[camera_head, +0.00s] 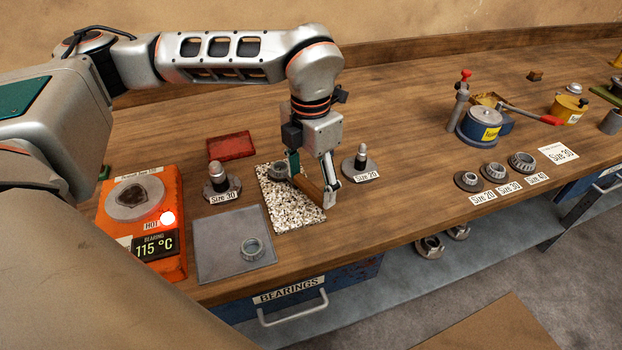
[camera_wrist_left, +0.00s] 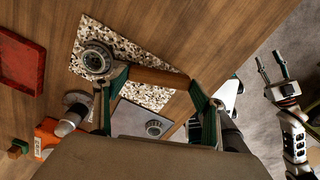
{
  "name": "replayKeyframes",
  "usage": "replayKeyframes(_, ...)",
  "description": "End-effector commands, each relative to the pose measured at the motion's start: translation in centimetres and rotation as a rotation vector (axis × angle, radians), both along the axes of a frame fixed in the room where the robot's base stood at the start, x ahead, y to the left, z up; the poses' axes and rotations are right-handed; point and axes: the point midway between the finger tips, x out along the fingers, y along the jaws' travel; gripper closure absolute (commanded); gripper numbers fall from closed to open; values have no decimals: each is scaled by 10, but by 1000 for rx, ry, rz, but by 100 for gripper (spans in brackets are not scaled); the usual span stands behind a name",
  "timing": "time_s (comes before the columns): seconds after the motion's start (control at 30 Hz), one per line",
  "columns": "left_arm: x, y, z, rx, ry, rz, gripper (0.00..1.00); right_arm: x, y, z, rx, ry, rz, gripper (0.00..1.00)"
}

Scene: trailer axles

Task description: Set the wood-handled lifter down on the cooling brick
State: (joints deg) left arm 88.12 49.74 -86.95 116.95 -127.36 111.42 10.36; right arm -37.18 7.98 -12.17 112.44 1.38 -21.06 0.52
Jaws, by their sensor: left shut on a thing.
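The wood-handled lifter shows as a brown handle (camera_head: 311,191) in the head view and between my fingers in the wrist view (camera_wrist_left: 158,77). My left gripper (camera_head: 314,183) is shut on this handle. A dark metal ring (camera_head: 281,171) is at the handle's far end, over the speckled slab, also in the wrist view (camera_wrist_left: 97,60). I cannot tell whether it is part of the lifter. The speckled slab (camera_head: 290,215), apparently the cooling brick, lies under the lifter; whether they touch is unclear. My right gripper (camera_wrist_left: 271,66) is open and empty, off the bench in the wrist view.
An orange heater (camera_head: 170,262) marked 115 °C stands left of a grey plate (camera_head: 215,265) with a bearing ring (camera_head: 251,249). Size 30 (camera_head: 221,181) and Size 20 (camera_head: 360,163) posts flank the slab. A red slab (camera_head: 231,146) lies behind.

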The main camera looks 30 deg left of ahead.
Motion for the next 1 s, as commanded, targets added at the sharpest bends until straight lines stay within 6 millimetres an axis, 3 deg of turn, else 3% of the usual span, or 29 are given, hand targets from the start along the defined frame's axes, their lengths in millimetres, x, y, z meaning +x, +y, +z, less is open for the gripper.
replayKeyframes(0.13, 0, 0, -2, 0, -1, 0, 57, 0, 0, -2, 0, 1, 0, 60)
replayKeyframes(0.17, 0, 0, -1, 0, -1, 0, 23, 0, 0, -1, 0, 1, 0, 60)
replayKeyframes(0.2, 0, 0, -1, 0, -1, 0, 13, 0, 0, -1, 0, 1, 0, 60)
replayKeyframes(0.67, 0, 0, 5, 0, -1, 0, 11, 0, -1, -2, -4, 2, 1, 60)
replayKeyframes(1.0, 1, 0, 66, -1, -5, 1, 11, 0, 0, -1, -1, 1, 0, 60)
